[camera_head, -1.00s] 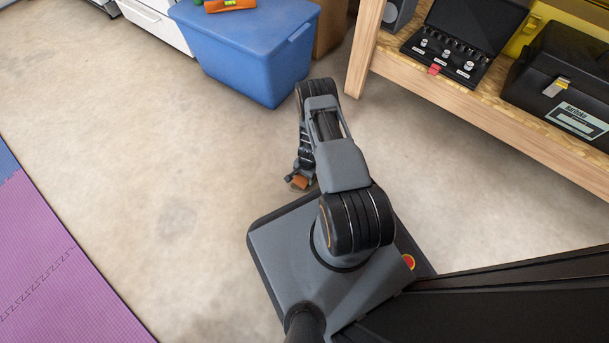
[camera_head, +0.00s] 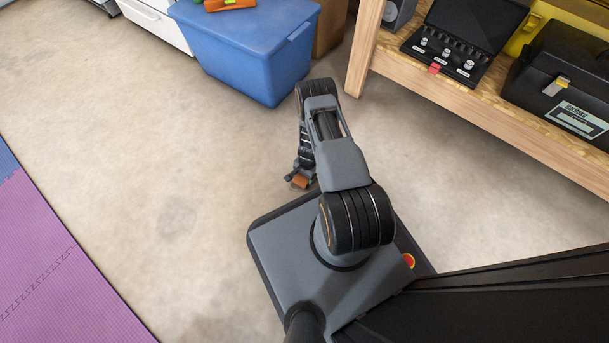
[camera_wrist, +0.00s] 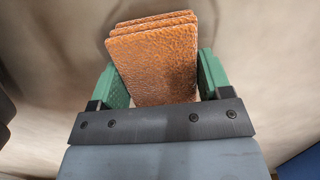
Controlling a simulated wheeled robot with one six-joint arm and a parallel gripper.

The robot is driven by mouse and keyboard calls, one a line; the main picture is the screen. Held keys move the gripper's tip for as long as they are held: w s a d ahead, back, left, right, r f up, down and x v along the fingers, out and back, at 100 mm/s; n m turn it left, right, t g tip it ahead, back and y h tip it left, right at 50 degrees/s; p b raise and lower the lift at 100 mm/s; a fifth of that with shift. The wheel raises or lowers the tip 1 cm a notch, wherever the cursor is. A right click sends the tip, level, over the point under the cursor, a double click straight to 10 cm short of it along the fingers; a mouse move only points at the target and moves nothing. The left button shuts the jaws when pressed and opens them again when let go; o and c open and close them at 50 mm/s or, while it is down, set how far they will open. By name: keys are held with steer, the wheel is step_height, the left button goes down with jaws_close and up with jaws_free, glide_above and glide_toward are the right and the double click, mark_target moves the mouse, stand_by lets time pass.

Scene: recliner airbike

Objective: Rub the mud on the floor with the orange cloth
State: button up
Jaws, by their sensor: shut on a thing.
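The orange cloth (camera_wrist: 152,66) is a folded, textured stack in the wrist view. My gripper (camera_wrist: 160,80) is shut on it, with one green finger pad on each side. In the head view, the cloth (camera_head: 300,181) shows as a small orange patch low at the floor, beside the front edge of my base. My gripper is mostly hidden there by my arm. I cannot make out a distinct mud patch around the cloth now. Whether the cloth touches the floor is hard to tell.
A blue bin (camera_head: 245,55) stands at the back, with an orange item (camera_head: 230,4) on its lid. A wooden workbench (camera_head: 480,100) with a black toolbox (camera_head: 565,80) is at right. A purple mat (camera_head: 50,260) lies at left. The beige floor (camera_head: 130,130) between is clear.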

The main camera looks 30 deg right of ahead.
steer(key=shift+f, duration=0.15)
stand_by(0.6)
steer(key=shift+s, duration=0.1)
steer(key=shift+s+d+p, duration=0.15)
steer(key=shift+s+p, duration=0.35)
steer(key=shift+s, duration=0.05)
steer(key=shift+w+f+b, duration=0.2)
steer(key=shift+w+b, duration=0.3)
steer(key=shift+w, duration=0.3)
steer(key=shift+c, duration=0.3)
steer(key=shift+w+a+r, duration=0.1)
steer(key=shift+w+a, duration=0.25)
steer(key=shift+w, duration=0.45)
steer(key=shift+s+d+r+p, duration=0.2)
steer(key=shift+s+p, duration=0.35)
steer(key=shift+s, duration=0.1)
steer(key=shift+s+d+f+p, duration=0.1)
steer(key=shift+s+p, duration=0.25)
steer(key=shift+s, duration=0.2)
steer(key=shift+s+d+f+p, duration=0.1)
steer(key=shift+s+p, duration=0.2)
steer(key=shift+s, duration=0.2)
steer(key=shift+w+a+f+b, duration=0.15)
steer(key=shift+w+f+b, duration=0.1)
steer(key=shift+w+b, duration=0.85)
steer(key=shift+b, duration=0.2)
steer(key=shift+c, duration=0.4)
